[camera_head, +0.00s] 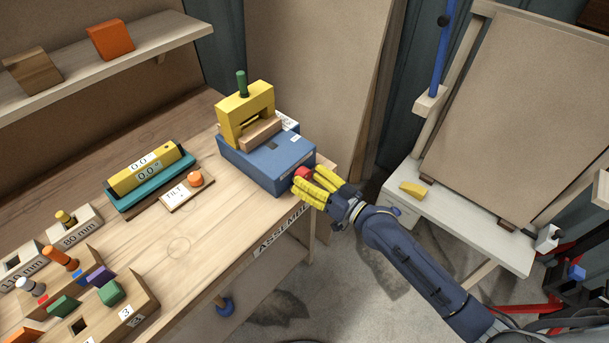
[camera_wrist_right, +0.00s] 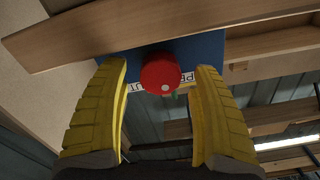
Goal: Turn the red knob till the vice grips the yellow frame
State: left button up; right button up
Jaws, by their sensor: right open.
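The red knob (camera_head: 303,173) is on the front right face of the blue vice (camera_head: 262,160), near the table's edge. The yellow frame (camera_head: 244,112) stands upright on top of the vice, with a wooden block (camera_head: 261,132) at its front and a green peg (camera_head: 242,84) on top. My right gripper (camera_head: 316,183) is at the knob, its yellow fingers open. In the right wrist view the knob (camera_wrist_right: 160,71) lies between the two spread fingers (camera_wrist_right: 163,95), with a gap showing on both sides. My left gripper is not in view.
A yellow level (camera_head: 146,174) in a teal holder, a tilt plate (camera_head: 186,190) with an orange button, and blocks with coloured pegs (camera_head: 95,296) are on the table to the left. A shelf (camera_head: 105,66) is above. A white side table (camera_head: 460,225) stands at right. The table's front middle is clear.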

jog(key=v, duration=1)
jog(key=shift+s+d, duration=0.15)
jog(key=shift+s, duration=0.05)
